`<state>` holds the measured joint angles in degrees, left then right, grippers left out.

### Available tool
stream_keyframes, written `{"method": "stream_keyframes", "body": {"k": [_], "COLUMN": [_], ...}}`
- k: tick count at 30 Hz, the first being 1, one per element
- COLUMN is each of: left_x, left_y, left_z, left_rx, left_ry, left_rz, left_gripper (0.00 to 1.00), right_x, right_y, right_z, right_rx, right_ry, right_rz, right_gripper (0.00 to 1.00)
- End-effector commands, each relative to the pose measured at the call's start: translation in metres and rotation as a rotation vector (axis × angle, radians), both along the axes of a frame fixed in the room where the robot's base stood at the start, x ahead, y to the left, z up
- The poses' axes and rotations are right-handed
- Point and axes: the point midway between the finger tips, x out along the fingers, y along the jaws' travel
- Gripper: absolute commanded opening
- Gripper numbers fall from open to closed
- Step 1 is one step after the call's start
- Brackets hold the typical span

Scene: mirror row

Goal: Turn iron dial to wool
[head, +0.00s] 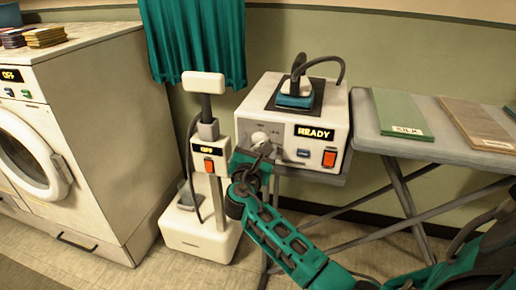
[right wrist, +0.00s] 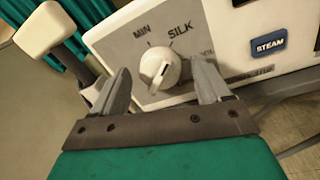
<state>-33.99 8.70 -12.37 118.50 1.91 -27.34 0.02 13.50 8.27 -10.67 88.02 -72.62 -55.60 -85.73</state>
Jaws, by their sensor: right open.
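The iron station (head: 292,125) is a cream box with a lit READY display. Its dial (head: 261,140) is a round cream knob on the front panel, and it also shows in the right wrist view (right wrist: 160,70). MIN and SILK labels stand above the dial; another label to its right is mostly hidden by a finger. I cannot tell exactly which mark the dial points to. My right gripper (head: 260,152) is open in front of the dial, one finger on each side of it in the right wrist view (right wrist: 158,78). Contact is not clear. My left gripper is out of view.
A blue STEAM button (right wrist: 269,43) and an orange switch (head: 329,158) sit right of the dial. A steamer (head: 205,165) showing OFF stands close left, beside a washer (head: 85,130).

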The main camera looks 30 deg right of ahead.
Motion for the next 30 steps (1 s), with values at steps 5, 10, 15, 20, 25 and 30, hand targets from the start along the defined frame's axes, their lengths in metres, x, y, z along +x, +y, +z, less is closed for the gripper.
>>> {"method": "stream_keyframes", "body": {"k": [5, 10, 15, 20, 25, 30], "left_x": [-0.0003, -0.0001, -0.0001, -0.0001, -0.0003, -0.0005], "left_y": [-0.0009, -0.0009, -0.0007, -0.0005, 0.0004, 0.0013], "left_z": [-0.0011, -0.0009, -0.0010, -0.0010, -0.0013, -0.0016], "left_rx": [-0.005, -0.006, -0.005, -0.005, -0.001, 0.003], "left_ry": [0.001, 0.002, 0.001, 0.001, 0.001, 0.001], "left_rz": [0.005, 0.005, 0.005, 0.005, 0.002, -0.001], "left_gripper": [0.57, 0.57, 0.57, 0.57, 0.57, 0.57], "right_x": [0.0040, 0.0038, 0.0036, 0.0035, 0.0035, 0.0035], "right_y": [-0.0041, -0.0039, -0.0038, -0.0037, -0.0035, -0.0034], "right_z": [0.0003, 0.0004, 0.0003, 0.0002, 0.0001, -0.0001], "right_rx": [0.000, 0.000, 0.000, 0.000, 0.000, 0.001], "right_ry": [0.000, 0.000, 0.000, 0.000, 0.000, -0.001], "right_rz": [0.001, 0.001, 0.000, 0.000, 0.000, 0.001], "right_gripper": [0.77, 0.77, 0.62, 0.47, 0.31, 0.21]}}
